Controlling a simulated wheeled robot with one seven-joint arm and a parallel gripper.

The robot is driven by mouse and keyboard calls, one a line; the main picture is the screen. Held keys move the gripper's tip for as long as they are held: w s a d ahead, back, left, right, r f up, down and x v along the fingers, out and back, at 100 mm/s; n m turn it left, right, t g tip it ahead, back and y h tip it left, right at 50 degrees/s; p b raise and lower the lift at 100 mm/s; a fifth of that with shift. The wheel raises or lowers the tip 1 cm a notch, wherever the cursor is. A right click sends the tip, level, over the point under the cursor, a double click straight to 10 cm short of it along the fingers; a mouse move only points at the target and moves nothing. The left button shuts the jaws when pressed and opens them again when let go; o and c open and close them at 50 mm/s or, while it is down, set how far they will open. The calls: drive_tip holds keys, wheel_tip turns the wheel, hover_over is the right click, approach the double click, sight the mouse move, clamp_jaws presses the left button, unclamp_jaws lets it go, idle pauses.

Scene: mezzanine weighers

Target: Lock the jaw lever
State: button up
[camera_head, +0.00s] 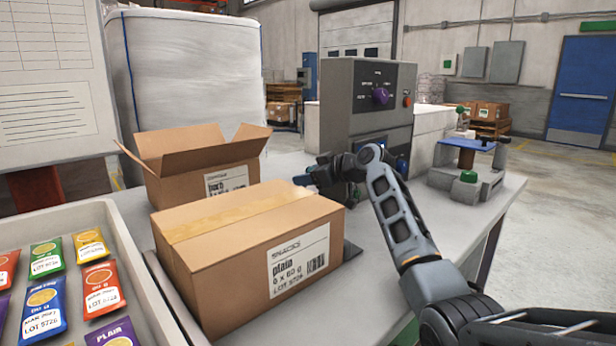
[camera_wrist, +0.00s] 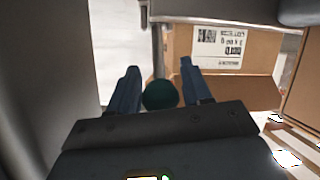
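The grey machine (camera_head: 342,105) stands on the bench, with a purple knob (camera_head: 380,96) on its front panel. In the wrist view, a dark green ball knob (camera_wrist: 160,95) sits between my fingers, and a thin rod (camera_wrist: 158,62) runs up from it in the picture; it looks like the jaw lever. My gripper (camera_wrist: 158,66) is open, one finger on each side of the ball, with a gap showing on the right. In the head view my gripper (camera_head: 306,180) is low in front of the machine and hides the lever and jaw area.
A closed carton (camera_head: 215,260) lies close by my gripper, with an open carton (camera_head: 195,185) behind it. A tray of colored packets (camera_head: 150,300) is at lower left. A small device with green knobs (camera_head: 468,176) stands at the bench's right end.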

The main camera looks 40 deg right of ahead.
drive_tip(key=shift+o, duration=0.8)
drive_tip(key=v, duration=0.7)
drive_tip(key=shift+s, duration=0.4)
drive_tip(key=shift+r, duration=0.1)
